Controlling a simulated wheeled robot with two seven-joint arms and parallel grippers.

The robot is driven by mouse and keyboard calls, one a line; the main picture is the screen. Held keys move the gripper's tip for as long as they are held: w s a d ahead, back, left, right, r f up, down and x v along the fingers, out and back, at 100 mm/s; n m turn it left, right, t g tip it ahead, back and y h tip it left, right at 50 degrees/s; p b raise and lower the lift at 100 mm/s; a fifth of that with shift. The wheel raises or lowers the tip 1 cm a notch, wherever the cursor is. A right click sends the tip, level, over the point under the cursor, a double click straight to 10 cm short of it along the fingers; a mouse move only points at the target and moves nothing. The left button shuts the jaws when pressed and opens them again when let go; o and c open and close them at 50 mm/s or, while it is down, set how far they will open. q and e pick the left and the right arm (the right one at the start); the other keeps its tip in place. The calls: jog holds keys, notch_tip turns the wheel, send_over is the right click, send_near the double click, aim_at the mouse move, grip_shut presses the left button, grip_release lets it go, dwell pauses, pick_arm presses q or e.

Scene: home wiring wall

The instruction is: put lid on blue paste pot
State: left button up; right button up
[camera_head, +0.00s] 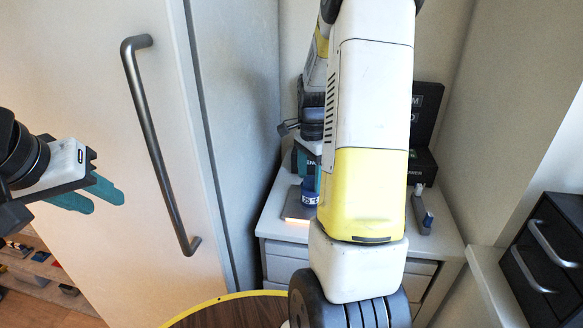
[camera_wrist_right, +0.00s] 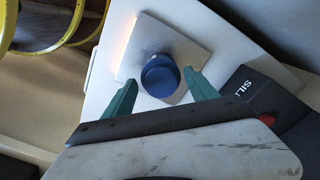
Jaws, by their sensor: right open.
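A round blue pot (camera_wrist_right: 160,76) stands on a square metallic plate (camera_wrist_right: 150,40) in the right wrist view. In the head view the blue pot (camera_head: 309,192) has white marking on its side, and the plate (camera_head: 296,208) lies beneath it. I cannot tell whether the round blue top is a lid. My right gripper (camera_wrist_right: 161,92) is open, with its green fingers on either side of the pot's near side; contact cannot be told. In the head view it shows just above the pot (camera_head: 308,168), partly hidden by my arm. My left gripper (camera_head: 107,206) is open and empty at the far left.
Black boxes (camera_head: 425,165) stand on the white cabinet top (camera_head: 275,212), right of my arm. One black box (camera_wrist_right: 265,95) lies close to the right finger. A door with a long handle (camera_head: 155,140) is at left. Yellow rings (camera_wrist_right: 50,25) show at upper left.

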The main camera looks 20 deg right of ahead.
aim_at(309, 181)
notch_tip(309, 181, up, 8)
jog(key=shift+f, duration=0.2)
jog(key=shift+r, duration=0.1)
dwell(0.4)
jog(key=shift+s+a+r, duration=0.1)
jog(key=shift+a+r, duration=0.1)
jog(key=shift+r, duration=0.1)
jog(key=s+a+r+n+t+y, duration=0.1)
jog(key=s+a+r+n+t, duration=0.2)
jog(key=s+a+r+n, duration=0.2)
jog(key=s+a+r+n+t+y, duration=0.1)
jog(key=s+a+r+n+t, duration=0.2)
jog(key=s+a+n, duration=0.8)
jog(key=shift+s+r+n, duration=0.4)
jog(key=shift+s+r, duration=0.35)
jog(key=shift+r, duration=0.2)
jog(key=shift+d, duration=0.15)
